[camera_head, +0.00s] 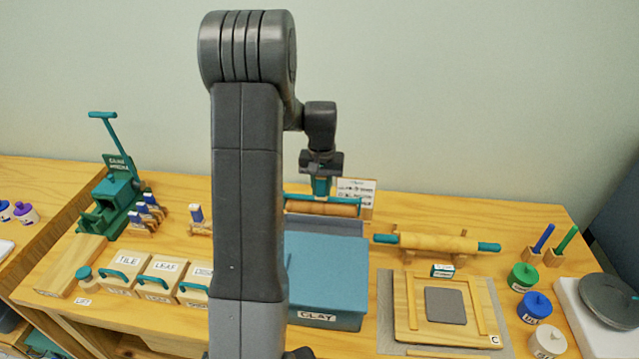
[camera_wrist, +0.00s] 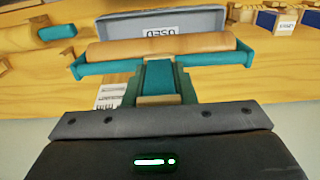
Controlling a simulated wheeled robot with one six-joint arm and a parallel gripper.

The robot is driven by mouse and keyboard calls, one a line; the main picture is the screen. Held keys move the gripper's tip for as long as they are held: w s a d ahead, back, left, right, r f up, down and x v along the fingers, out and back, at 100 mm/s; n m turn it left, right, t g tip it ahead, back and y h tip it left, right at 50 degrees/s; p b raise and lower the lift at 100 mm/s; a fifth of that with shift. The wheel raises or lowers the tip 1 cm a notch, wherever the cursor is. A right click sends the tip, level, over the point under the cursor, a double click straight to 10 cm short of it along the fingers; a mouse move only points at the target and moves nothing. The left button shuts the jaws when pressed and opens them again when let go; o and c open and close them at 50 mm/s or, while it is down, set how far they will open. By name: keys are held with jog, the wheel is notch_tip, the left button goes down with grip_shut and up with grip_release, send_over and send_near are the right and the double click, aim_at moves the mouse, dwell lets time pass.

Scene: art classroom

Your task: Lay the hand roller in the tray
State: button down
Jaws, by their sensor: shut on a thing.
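The hand roller has a wooden cylinder (camera_head: 322,208) in a teal frame; in the wrist view the cylinder (camera_wrist: 160,48) lies across the picture. My gripper (camera_head: 321,182) is above it and shut on its teal handle; the wrist view shows the jaws (camera_wrist: 160,88) around the handle. The tray is grey, with "USED" on its wall (camera_wrist: 130,25), just beyond the roller in the wrist view. In the head view a strip of the tray (camera_head: 335,227) shows below the roller and behind the clay bin.
The teal clay bin (camera_head: 335,262) stands in front of the tray. A rolling pin (camera_head: 440,243) rests on a stand to the right. A small printed sign (camera_head: 357,190) stands behind the roller. Labelled wooden boxes (camera_head: 162,275) are at left.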

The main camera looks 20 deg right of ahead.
notch_tip(320, 180, down, 11)
jog(key=b, duration=0.7)
jog(key=shift+f, duration=0.2)
jog(key=shift+w, duration=0.1)
jog(key=c, duration=0.7)
grip_release()
jog(key=shift+r+p, duration=3.1)
jog(key=shift+r, duration=1.95)
jog(key=shift+f, duration=0.15)
